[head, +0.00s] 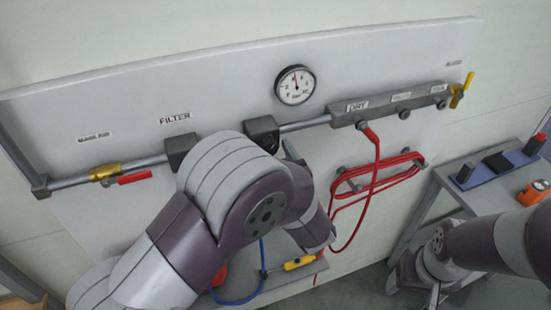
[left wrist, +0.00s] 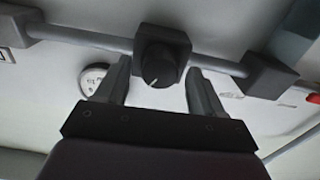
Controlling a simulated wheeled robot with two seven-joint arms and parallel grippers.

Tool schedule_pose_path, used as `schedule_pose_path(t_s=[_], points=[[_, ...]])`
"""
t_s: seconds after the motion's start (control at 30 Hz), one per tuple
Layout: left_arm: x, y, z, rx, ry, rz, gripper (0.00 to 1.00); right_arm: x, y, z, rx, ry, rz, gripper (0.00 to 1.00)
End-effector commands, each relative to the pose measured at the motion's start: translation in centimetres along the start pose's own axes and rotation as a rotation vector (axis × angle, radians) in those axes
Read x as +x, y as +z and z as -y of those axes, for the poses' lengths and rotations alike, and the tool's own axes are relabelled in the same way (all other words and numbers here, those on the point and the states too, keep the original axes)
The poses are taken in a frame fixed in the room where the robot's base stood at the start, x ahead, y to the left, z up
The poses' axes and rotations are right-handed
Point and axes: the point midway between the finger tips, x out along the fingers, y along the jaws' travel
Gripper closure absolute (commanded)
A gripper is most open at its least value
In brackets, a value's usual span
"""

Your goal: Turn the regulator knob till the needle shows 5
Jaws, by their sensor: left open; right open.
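The regulator is a black block (head: 263,130) on the pipe, partly behind my left arm in the head view. Its round dark knob (left wrist: 156,70) shows in the left wrist view, with a pale pointer mark on its face. My left gripper (left wrist: 158,72) is open, with one finger on each side of the knob in the picture. I cannot tell whether the fingers touch it. The round white gauge (head: 295,85) is above the pipe; its needle points nearly straight up, but the figures are too small to read surely.
A grey pipe (head: 305,125) runs along the panel to a manifold (head: 390,105) with a yellow valve handle (head: 461,90). A red hose (head: 378,185) hangs coiled below. A red-handled valve (head: 133,178) is at left. A side table (head: 425,215) stands at right.

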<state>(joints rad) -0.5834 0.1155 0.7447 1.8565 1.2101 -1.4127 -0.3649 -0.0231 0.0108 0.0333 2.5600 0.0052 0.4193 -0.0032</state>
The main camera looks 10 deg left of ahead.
Motion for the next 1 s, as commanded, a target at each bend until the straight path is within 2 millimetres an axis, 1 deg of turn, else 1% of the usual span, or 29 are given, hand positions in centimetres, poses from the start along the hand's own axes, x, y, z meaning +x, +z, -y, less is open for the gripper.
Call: schedule_pose_path(t_s=[0.07,0.17,0.3,0.4,0.5,0.6,0.7,1.0], points=[[-0.8,0.2,-0.1,-0.001,0.004,-0.001,0.32,0.6,0.1,0.0,0.000,0.000,0.000,0.31],[-2.7,0.5,-0.1,-0.002,0.006,0.000,0.32,1.6,0.2,0.0,0.000,0.000,0.000,0.31],[-6.6,0.6,-0.2,-0.003,0.009,-0.001,0.32,3.2,0.4,0.0,0.000,0.000,0.000,0.31],[-9.2,0.5,-0.1,-0.002,0.008,0.000,0.32,4.0,0.5,0.0,0.000,0.000,0.000,0.31],[-11.1,0.4,-0.1,-0.002,0.006,0.000,0.32,4.5,0.5,0.0,0.000,0.000,0.000,0.31],[-12.2,0.2,-0.1,-0.001,0.003,-0.001,0.32,4.8,0.6,0.0,0.000,0.000,0.000,0.31],[-12.6,0.1,0.0,0.000,0.001,0.000,0.32,4.8,0.6,0.0,0.000,0.000,0.000,0.31],[-12.5,0.0,0.0,0.000,0.001,0.000,0.32,4.7,0.6,0.0,0.000,0.000,0.000,0.31]])
